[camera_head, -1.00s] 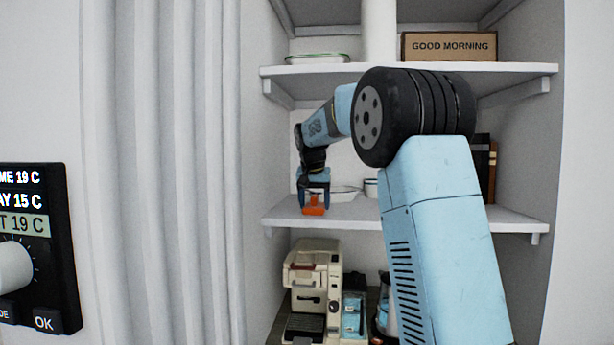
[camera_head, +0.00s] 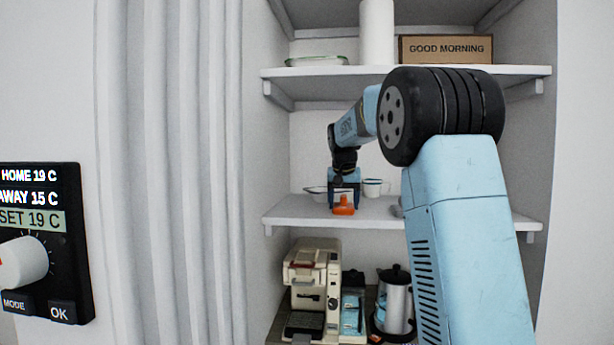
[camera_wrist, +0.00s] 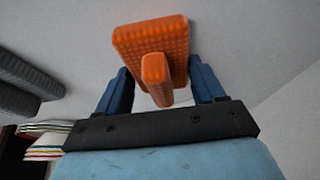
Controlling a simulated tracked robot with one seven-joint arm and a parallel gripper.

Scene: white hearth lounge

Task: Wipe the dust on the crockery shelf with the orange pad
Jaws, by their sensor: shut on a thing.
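The orange pad (camera_head: 344,209) is at the front left-middle of the crockery shelf (camera_head: 290,211); in the wrist view its broad ribbed face and upright grip (camera_wrist: 155,68) show. My gripper (camera_head: 344,199) is shut on that grip, with a blue finger on each side (camera_wrist: 160,82). The pad appears to rest on the shelf board, though contact cannot be made out for sure. A white dish (camera_head: 316,191) and a white mug with a dark rim (camera_head: 373,187) stand behind it. I cannot make out dust on the board.
A grey object (camera_head: 397,211) lies to the pad's right, partly behind my arm; ribbed grey rolls (camera_wrist: 28,85) show in the wrist view. The upper shelf (camera_head: 400,71) is overhead. A coffee machine (camera_head: 312,285) and a kettle (camera_head: 394,302) stand below.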

